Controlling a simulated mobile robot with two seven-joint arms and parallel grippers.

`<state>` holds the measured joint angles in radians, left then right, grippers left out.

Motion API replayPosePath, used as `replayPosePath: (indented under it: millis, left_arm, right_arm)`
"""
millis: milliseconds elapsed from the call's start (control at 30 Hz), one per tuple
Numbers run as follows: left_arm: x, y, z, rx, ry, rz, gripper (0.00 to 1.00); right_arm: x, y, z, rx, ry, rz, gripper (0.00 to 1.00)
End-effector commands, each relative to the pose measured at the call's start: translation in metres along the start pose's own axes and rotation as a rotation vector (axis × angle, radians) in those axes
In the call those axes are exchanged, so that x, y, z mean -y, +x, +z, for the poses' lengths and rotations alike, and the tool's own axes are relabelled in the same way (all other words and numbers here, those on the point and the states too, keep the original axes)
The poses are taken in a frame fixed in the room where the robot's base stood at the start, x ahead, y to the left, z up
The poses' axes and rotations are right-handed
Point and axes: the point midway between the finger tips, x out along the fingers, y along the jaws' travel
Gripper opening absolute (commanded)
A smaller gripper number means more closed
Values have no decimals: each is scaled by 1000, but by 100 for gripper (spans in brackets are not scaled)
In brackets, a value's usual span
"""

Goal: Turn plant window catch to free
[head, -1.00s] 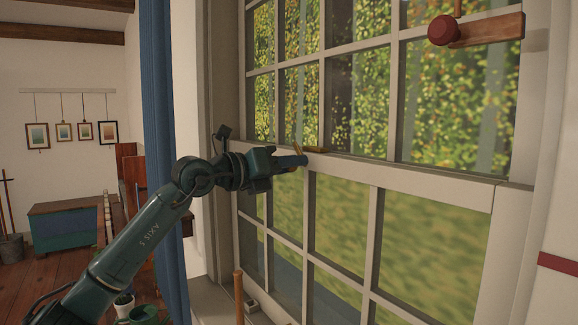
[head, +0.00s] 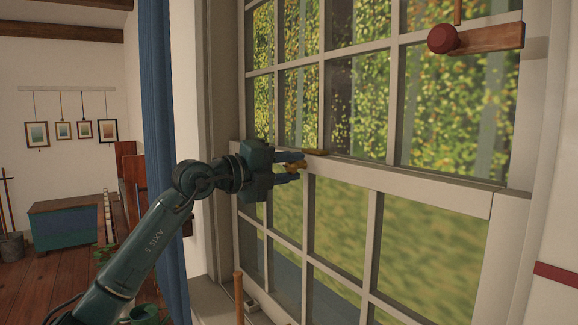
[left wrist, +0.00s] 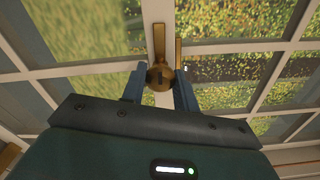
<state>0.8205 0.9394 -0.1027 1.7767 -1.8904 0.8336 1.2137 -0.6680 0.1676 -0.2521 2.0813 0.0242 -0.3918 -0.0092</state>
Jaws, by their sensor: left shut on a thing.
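The brass window catch (left wrist: 159,75) is on the meeting rail of the sash window. In the left wrist view its round hub and lever sit between the two blue fingers of my left gripper (left wrist: 160,84). In the head view my left gripper (head: 291,167) is at the rail, its fingers around the brass catch (head: 298,165). It is shut on the catch. A brass piece (head: 314,152) of the catch shows just past the upper finger. My right gripper is not in view.
The window's white meeting rail (head: 400,182) runs to the right of the gripper. A wooden bar with a red knob (head: 443,36) is at the upper right. A blue curtain (head: 160,120) hangs left of the window. A wooden stick (head: 238,298) stands near the sill.

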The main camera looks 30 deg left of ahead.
Motion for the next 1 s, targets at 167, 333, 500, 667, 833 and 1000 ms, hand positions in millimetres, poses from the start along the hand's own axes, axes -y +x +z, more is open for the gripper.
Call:
replayPosePath:
  millis: [167, 333, 500, 667, 833, 1000]
  left_arm:
    - [0, 0, 0, 0, -46, 0, 7]
    - [0, 0, 0, 0, -63, 0, 7]
    - [0, 0, 0, 0, -65, 0, 7]
    - [0, 0, 0, 0, -65, 0, 7]
    - [0, 0, 0, 0, -64, 0, 42]
    - [0, 0, 0, 0, -63, 0, 52]
  right_arm:
    - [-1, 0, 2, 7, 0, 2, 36]
    - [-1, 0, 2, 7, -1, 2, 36]
    - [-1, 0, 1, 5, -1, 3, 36]
    - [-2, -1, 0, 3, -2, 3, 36]
    - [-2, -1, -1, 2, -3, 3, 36]
    - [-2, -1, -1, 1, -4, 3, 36]
